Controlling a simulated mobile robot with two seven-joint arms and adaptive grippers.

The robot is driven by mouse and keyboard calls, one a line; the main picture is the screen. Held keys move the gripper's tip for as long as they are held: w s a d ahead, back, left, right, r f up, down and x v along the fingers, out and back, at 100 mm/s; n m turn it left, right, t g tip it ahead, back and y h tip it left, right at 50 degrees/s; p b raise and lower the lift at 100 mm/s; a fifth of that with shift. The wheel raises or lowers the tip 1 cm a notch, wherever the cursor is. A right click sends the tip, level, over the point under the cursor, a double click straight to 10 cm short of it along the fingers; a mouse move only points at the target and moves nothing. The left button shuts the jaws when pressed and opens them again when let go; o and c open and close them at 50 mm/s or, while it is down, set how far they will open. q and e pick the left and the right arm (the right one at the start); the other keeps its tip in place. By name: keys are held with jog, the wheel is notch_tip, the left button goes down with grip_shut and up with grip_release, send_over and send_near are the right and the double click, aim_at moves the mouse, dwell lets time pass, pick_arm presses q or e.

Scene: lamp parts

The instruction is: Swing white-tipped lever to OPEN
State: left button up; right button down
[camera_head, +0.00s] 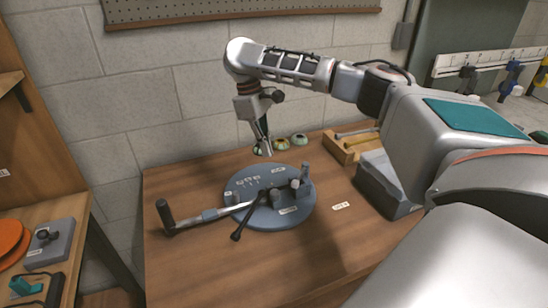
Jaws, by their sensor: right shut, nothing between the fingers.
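A round blue-grey fixture (303,205) sits on the wooden table, with posts, a hub and small labels on its top. A long lever with a pale metal bar (213,214) and a black grip (166,217) reaches out to the left of it. A shorter black lever (245,222) points to the front left. I cannot make out which lever has a white tip, or read an OPEN mark. My right gripper (263,150) is shut and empty, pointing down above the back of the fixture, apart from the levers. My left gripper is out of view.
Small round parts (281,143) stand at the table's back edge. A wooden tray (346,150) and a grey box (384,190) are at the right, partly behind my arm. A white label (341,206) lies on the table. The table's front is clear.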

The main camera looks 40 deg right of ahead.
aim_at(300, 176)
jog(key=x, duration=0.8)
jog(key=shift+f, duration=0.15)
jog(key=s, duration=0.1)
jog(key=s+d, duration=0.1)
jog(key=shift+s+d+f, duration=0.2)
jog(key=shift+s+d, duration=0.05)
jog(key=shift+s, duration=0.05)
jog(key=shift+s+d, duration=0.25)
jog(key=shift+s, duration=0.25)
